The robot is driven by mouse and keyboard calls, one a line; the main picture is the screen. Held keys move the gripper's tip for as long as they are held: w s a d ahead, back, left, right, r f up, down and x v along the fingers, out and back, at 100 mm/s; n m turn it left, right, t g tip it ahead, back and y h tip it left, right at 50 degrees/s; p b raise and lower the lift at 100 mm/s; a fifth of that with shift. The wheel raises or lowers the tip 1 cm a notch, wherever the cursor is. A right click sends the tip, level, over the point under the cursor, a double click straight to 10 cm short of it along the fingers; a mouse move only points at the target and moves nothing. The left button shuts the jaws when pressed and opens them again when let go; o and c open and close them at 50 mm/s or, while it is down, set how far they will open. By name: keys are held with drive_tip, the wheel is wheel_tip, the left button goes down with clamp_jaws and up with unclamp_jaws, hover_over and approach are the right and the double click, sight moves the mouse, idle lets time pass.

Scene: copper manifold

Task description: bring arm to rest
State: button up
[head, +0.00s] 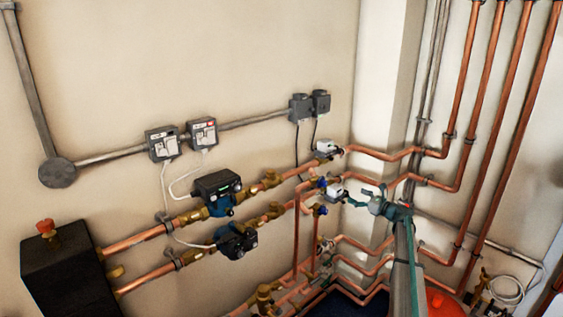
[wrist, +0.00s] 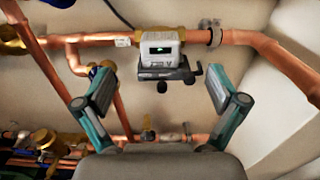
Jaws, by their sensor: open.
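My gripper (head: 366,195) is in the head view at the right of the middle, at the end of my grey and teal arm. In the wrist view my gripper (wrist: 160,100) has its two teal and grey fingers spread wide apart with nothing between them. Beyond the fingertips, a white box with a small green light (wrist: 160,49) sits on a copper pipe. In the head view a white box (head: 337,193) is just left of my fingertips. I cannot tell whether they touch it, but in the wrist view the fingers look clear of it.
Copper pipes (head: 479,130) run up the wall at the right. Two pumps (head: 217,190) sit on the pipes left of the middle. Switch boxes (head: 162,143) are on the wall. A dark box (head: 66,270) stands at lower left. A red rounded thing (head: 443,303) is at the bottom right.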

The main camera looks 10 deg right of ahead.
drive_tip(key=s+a+f+n+g+h, duration=0.1)
drive_tip(key=s+a+f+n+g, duration=0.3)
drive_tip(key=s+a+f+n, duration=0.55)
drive_tip(key=s+a+f+n+g+h, duration=0.1)
drive_tip(key=s+a+f+n+g, duration=0.35)
drive_tip(key=s+f, duration=0.9)
drive_tip(key=s+a+f+n+g+h, duration=0.1)
drive_tip(key=s+a+f+n+g, duration=0.35)
drive_tip(key=s+a+f, duration=0.7)
drive_tip(key=s+a+f+n+g+h, duration=0.2)
drive_tip(key=s+a+f+n+g, duration=0.1)
drive_tip(key=s, duration=1.1)
drive_tip(key=s+a+f+n+g+h+b, duration=0.1)
drive_tip(key=s+a+f+n+g+h, duration=0.1)
drive_tip(key=s, duration=1.2)
drive_tip(key=s+a+f+n+g+h+b, duration=0.1)
drive_tip(key=s+a+f+n+g, duration=0.3)
drive_tip(key=s, duration=1.1)
drive_tip(key=a+f+n+h, duration=0.1)
drive_tip(key=a+f+n, duration=0.1)
drive_tip(key=a+f, duration=0.1)
drive_tip(key=shift+s+a, duration=0.1)
